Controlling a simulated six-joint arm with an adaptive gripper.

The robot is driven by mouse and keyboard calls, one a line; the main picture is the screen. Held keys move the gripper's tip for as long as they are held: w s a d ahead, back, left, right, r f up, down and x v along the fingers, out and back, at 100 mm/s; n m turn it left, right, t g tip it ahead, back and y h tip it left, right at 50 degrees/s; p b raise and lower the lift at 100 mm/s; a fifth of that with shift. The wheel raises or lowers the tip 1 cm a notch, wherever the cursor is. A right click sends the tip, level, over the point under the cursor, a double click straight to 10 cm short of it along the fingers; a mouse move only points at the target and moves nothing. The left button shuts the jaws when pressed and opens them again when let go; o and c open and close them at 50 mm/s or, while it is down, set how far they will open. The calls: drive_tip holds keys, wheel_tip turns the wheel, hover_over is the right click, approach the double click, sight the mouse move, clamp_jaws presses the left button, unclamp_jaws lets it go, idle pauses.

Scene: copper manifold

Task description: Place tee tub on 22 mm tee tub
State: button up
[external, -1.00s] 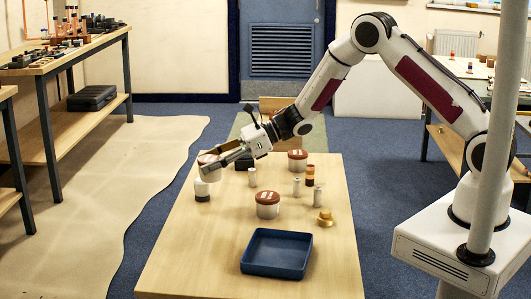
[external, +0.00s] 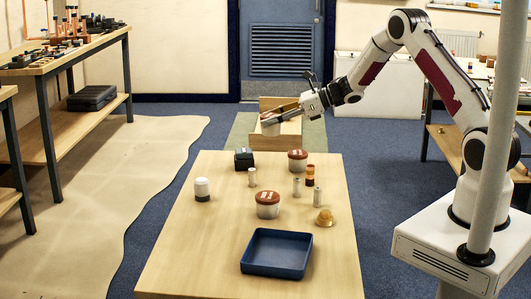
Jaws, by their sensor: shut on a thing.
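My gripper (external: 269,118) is shut on a small whitish tub (external: 270,128), with a reddish tone at its top. It holds the tub up beyond the table's far edge, in front of a wooden box; the fingers hide part of it. A red-lidded tub (external: 298,161) stands upright at the far right of the table. A second red-lidded tub (external: 267,205) stands nearer the middle. Both have pale marks on their lids, too small to read, so I cannot tell which is the 22 mm tee tub.
The wooden box (external: 286,135) stands behind the table.

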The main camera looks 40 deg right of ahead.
drive_tip(key=s+d+r, duration=0.2)
drive_tip(key=d, duration=0.7)
drive_tip(key=shift+s+d, duration=0.25)
drive_tip(key=shift+d, duration=0.15)
hover_over(298, 152)
drive_tip(key=shift+a+f, duration=0.1)
drive_tip(key=shift+f, duration=2.95)
drive_tip(key=shift+s+f, duration=0.1)
drive_tip(key=shift+f, duration=1.8)
drive_tip(key=shift+f, duration=0.15)
drive_tip(key=o, duration=1.5)
